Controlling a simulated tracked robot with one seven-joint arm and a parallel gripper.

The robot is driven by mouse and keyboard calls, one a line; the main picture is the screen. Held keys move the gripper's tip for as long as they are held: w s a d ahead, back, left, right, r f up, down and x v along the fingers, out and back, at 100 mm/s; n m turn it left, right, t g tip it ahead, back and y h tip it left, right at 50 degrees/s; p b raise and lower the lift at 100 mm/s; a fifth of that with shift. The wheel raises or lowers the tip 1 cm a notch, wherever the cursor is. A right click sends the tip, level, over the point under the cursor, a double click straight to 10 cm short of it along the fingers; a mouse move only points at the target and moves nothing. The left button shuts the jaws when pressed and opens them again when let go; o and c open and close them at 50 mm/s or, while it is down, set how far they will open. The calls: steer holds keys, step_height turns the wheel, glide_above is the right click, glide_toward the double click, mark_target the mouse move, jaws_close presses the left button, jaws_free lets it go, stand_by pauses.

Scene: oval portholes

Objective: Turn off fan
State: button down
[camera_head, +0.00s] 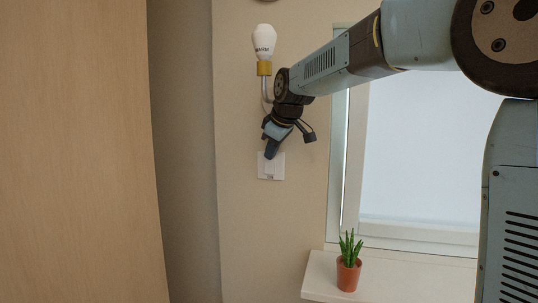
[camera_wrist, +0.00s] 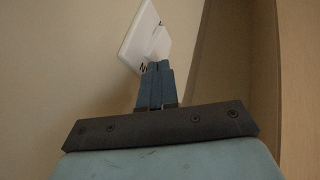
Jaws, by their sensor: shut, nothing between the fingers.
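A white wall switch plate (camera_head: 277,171) is on the beige wall below the lamp in the head view. My gripper (camera_head: 271,154) is at the plate's upper part, pointing down at it, and hides some of it. The wrist view shows the same plate (camera_wrist: 146,38) tilted, with a raised rocker and small dark marks. The shut fingertips (camera_wrist: 157,66) are at its lower edge in that view, with nothing between them. I cannot tell whether they touch the plate. No fan is recognisable in either view.
A window (camera_head: 420,165) is to the right, above a sill (camera_head: 318,275) with a potted plant (camera_head: 348,272). A wooden panel (camera_head: 75,150) fills the left side.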

steer(key=s+d, duration=0.2)
steer(key=s, duration=0.4)
steer(key=s+d+r, duration=0.1)
steer(key=s+d, duration=0.2)
steer(key=s, duration=0.3)
steer(key=shift+d+r, duration=0.25)
steer(key=shift+d, duration=0.1)
steer(key=s+d+f+m+h, duration=0.1)
steer(key=s+d+f+m, duration=0.5)
steer(key=s, duration=0.5)
steer(key=s+d+f+m+h, duration=0.2)
steer(key=s+d+f+m, duration=0.4)
steer(key=s+d+f, duration=0.3)
steer(key=shift+s+d+f+m+g, duration=0.2)
steer(key=shift+s+d+m+g, duration=0.2)
steer(key=shift+s+d, duration=0.55)
